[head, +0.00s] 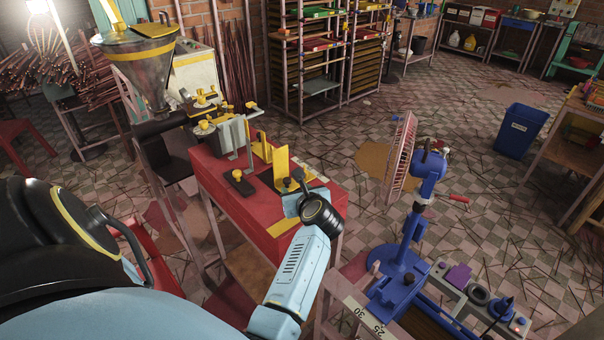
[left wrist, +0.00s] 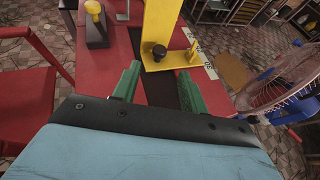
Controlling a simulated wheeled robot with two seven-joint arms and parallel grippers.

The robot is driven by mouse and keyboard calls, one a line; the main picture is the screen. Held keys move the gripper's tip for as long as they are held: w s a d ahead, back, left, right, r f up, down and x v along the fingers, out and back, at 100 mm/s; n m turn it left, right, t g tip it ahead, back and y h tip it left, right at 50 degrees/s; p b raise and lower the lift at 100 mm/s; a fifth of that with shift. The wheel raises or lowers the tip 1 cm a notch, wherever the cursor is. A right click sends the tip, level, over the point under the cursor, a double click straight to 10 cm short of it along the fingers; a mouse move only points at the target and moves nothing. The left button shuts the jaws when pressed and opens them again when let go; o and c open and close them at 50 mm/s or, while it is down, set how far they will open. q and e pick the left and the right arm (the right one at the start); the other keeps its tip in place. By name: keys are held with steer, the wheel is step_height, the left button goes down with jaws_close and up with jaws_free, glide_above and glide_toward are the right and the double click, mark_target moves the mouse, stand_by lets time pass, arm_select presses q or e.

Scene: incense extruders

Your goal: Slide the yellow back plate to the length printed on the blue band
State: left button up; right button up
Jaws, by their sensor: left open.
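The yellow back plate (head: 281,161) stands upright on a dark slide track on the red table. In the left wrist view the yellow back plate (left wrist: 160,22) has an L-shaped foot with a black knob (left wrist: 159,52) on it. My left gripper (head: 297,187) is over the table at the near side of the plate, partly hidden by its own wrist. In the left wrist view its green fingers (left wrist: 160,78) are apart and empty, just short of the plate's foot. A white numbered scale (left wrist: 208,62) runs beside the track. I cannot make out a blue band. My right gripper is not in view.
A black block with a yellow knob (head: 239,182) sits left of the track. An extruder with a metal hopper (head: 145,72) stands behind the table. A fan on a blue stand (head: 407,235) is to the right. A red chair (left wrist: 28,80) is at the left.

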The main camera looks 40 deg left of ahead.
arm_select(q)
steer(key=v, duration=0.5)
steer(key=shift+s+d+r, duration=0.1)
steer(key=shift+s+d, duration=0.05)
steer(key=shift+d, duration=0.1)
